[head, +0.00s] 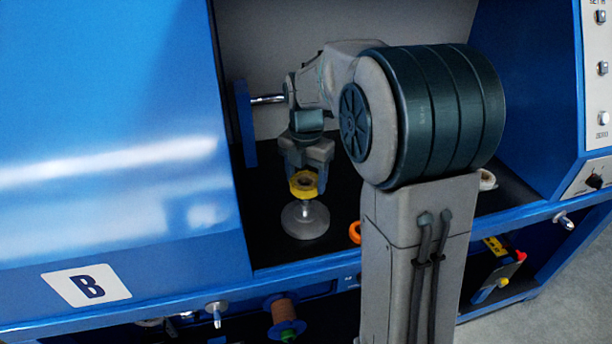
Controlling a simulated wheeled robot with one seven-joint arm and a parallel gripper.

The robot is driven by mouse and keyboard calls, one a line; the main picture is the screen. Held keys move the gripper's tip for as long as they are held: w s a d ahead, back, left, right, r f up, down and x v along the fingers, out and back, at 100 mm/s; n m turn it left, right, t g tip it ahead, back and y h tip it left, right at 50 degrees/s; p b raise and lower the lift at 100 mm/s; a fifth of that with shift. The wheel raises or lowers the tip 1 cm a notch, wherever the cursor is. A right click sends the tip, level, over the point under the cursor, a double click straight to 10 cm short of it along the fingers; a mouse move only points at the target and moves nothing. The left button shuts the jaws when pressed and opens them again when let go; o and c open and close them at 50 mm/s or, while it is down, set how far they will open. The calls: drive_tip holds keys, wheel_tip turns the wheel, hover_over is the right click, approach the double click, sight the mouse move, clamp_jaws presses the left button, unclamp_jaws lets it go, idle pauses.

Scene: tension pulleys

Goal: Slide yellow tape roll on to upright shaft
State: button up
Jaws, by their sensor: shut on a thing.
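The yellow tape roll (303,191) is held between the fingers of my gripper (305,176), which points down and is shut on it. An upright shaft (305,208) on a round grey base (305,222) stands on the black floor of the blue cabinet. The roll shows at the top of this shaft in the picture. Whether the shaft's tip is inside the roll's hole, I cannot tell, as the roll and fingers hide it.
A horizontal metal shaft (267,99) juts from the blue wall at left, close to my wrist. An orange ring (355,232) lies partly behind my arm. A whitish roll (487,180) lies at right. The cabinet's blue front edge (310,270) runs below.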

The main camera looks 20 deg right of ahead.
sight(306, 202)
drive_tip(key=shift+f+b, duration=0.9)
drive_tip(key=shift+f, duration=0.55)
drive_tip(key=shift+f, duration=0.1)
drive_tip(key=shift+f+b, duration=0.85)
drive_tip(key=shift+f, duration=0.55)
drive_tip(key=shift+f, duration=0.15)
idle(0.5)
drive_tip(key=shift+f+b, duration=0.55)
drive_tip(key=shift+f, duration=0.3)
drive_tip(key=o, duration=1.1)
drive_tip(key=shift+f, duration=0.1)
